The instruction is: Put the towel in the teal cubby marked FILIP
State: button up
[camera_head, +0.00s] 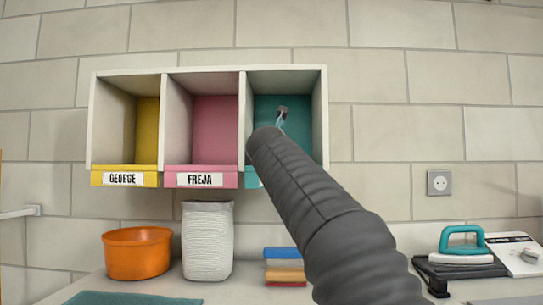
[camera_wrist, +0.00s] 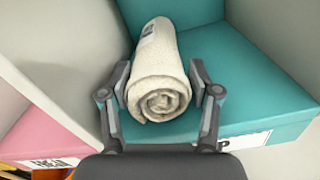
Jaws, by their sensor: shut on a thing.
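The towel (camera_wrist: 157,62) is a cream roll, seen end-on in the wrist view. My gripper (camera_wrist: 160,84) is shut on it, with one finger on each side. The towel is inside the teal cubby (camera_wrist: 235,75), over its teal floor; I cannot tell whether it rests there. The cubby's front label (camera_wrist: 243,141) is partly hidden by my gripper, and only its last letter shows. In the head view the teal cubby (camera_head: 296,105) is the right one of three, and my arm hides its label and the towel.
The yellow GEORGE cubby (camera_head: 147,130) and pink FREJA cubby (camera_head: 214,130) are to the left, with a white divider (camera_wrist: 62,60) beside my gripper. Below are an orange bowl (camera_head: 137,254), a white basket (camera_head: 207,242), folded cloths (camera_head: 285,266) and a teal-handled iron (camera_head: 462,245).

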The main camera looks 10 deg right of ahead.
jog(key=o, duration=1.5)
jog(key=shift+c, duration=0.2)
jog(key=s+a+b, duration=0.2)
jog(key=s, duration=0.9)
jog(key=shift+s+a, duration=0.2)
jog(key=shift+s, duration=0.2)
